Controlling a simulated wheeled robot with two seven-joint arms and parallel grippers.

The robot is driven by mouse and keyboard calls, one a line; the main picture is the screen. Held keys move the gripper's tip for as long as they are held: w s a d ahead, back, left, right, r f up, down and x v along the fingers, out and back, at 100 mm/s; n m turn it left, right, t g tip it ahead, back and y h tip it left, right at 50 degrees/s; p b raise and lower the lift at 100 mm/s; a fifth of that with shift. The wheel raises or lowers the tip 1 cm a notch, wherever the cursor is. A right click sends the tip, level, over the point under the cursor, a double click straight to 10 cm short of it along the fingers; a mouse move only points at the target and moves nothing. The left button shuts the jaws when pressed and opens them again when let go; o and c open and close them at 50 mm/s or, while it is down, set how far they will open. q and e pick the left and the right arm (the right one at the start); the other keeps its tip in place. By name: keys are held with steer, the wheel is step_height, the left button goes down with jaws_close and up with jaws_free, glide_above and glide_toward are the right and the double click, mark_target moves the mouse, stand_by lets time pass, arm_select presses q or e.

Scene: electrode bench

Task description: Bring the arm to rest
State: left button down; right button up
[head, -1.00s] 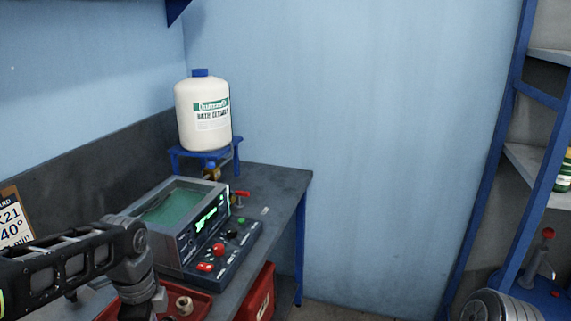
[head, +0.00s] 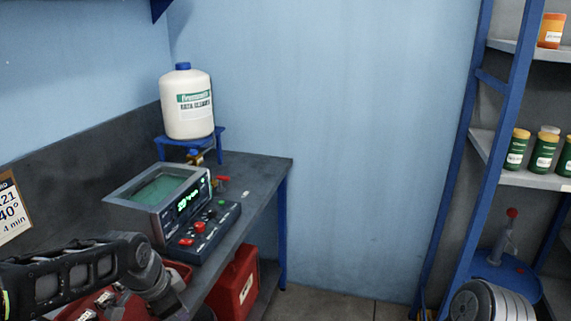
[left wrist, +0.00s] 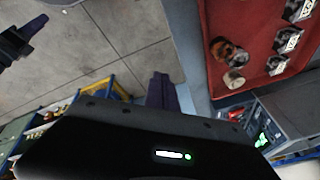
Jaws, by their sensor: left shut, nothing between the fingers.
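My left arm (head: 95,270) comes in at the lower left of the head view, in front of the bench. In the left wrist view my left gripper (left wrist: 161,80) shows as a black body with a green light and dark fingers close together. It is shut and empty, in the air over the floor and beside the bench edge. A dark, finger-like part (left wrist: 24,38) at the upper left of that view looks like part of my right gripper; its opening cannot be made out. The head view does not show the right gripper.
The bench (head: 262,170) bears a screen instrument (head: 190,215), a white carboy (head: 188,105) on a blue stand and a red tray (left wrist: 218,82) holding small parts. A red box (head: 236,285) sits below. Shelving (head: 530,180) with jars stands right. Floor between is clear.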

arm_select(q)
steer(key=s+d+f+n+h, duration=0.1)
steer(key=d+f+n, duration=0.35)
steer(key=f, duration=0.45)
steer(key=d+f+n+h, duration=0.1)
steer(key=d+f+n, duration=0.3)
steer(key=f, duration=0.5)
steer(key=s+d+f+n+g, duration=0.1)
steer(key=s+d+f+n, duration=0.1)
steer(key=s+f, duration=0.6)
steer(key=s+d+f+n+g, duration=0.1)
steer(key=s+d+f, duration=0.3)
steer(key=s+f, duration=0.4)
steer(key=s+g, duration=0.1)
steer(key=s, duration=0.5)
steer(key=shift+d+n+h, duration=0.25)
steer(key=shift+n+h, duration=0.1)
steer(key=shift+h, duration=0.05)
steer(key=c, duration=2.1)
jaws_free()
steer(key=shift+c, duration=0.2)
